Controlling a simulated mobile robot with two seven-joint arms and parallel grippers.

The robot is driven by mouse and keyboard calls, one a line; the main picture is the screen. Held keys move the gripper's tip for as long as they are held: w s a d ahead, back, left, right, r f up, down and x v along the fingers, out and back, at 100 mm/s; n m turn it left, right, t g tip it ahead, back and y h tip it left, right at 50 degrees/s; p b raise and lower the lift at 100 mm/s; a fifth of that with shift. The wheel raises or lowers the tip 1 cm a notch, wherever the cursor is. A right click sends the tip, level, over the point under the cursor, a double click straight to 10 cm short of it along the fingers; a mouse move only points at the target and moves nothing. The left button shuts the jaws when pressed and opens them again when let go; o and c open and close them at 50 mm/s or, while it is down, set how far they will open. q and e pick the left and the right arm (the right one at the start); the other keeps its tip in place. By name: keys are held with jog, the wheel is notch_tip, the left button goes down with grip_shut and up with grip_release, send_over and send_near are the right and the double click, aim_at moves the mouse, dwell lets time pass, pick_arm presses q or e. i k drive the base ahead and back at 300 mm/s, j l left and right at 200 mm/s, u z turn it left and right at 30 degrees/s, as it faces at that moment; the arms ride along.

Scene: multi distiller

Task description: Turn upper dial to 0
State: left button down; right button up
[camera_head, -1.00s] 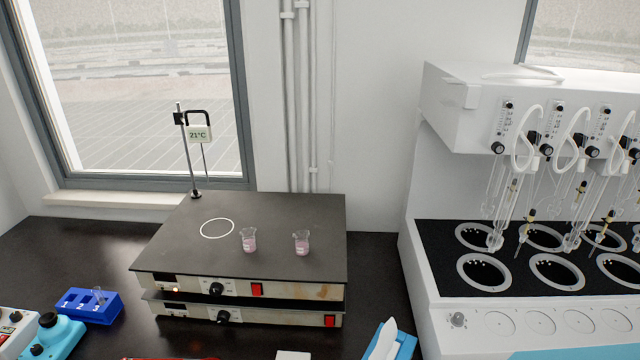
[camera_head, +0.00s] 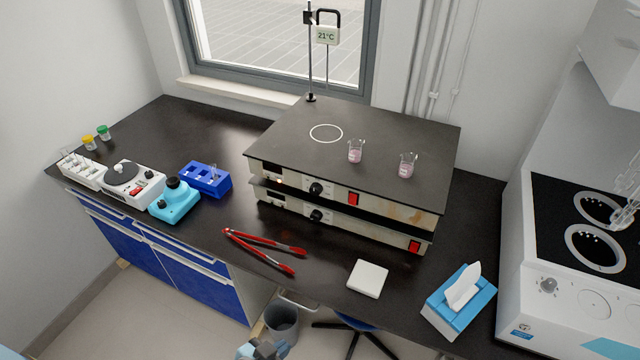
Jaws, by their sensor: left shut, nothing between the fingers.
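Two hot plates are stacked on the black bench. The upper dial (camera_head: 316,188) is a black knob on the front of the upper hot plate (camera_head: 390,203). The lower dial (camera_head: 316,215) sits just below it on the lower hot plate (camera_head: 376,232). I cannot read the dial settings at this size. My left gripper (camera_head: 264,347) shows small at the bottom edge, partly cut off, well below and in front of the dials. It is shut and empty, touching nothing. My right gripper is not in view.
Two beakers with pink liquid (camera_head: 356,152) (camera_head: 407,167) stand on the upper plate. Red tongs (camera_head: 262,240), a white pad (camera_head: 368,278) and a tissue box (camera_head: 460,300) lie in front. A blue rack (camera_head: 206,178) is at left. A bin (camera_head: 281,321) stands below the bench.

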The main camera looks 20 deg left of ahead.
aim_at(315, 189)
jog(key=j+u, duration=0.1)
jog(key=u, duration=0.3)
jog(key=k+j+u, duration=0.1)
jog(key=u, duration=0.3)
jog(key=j+u, duration=0.1)
jog(key=u, duration=0.3)
jog(key=j+u, duration=0.15)
jog(key=u, duration=0.25)
jog(key=k+j, duration=0.05)
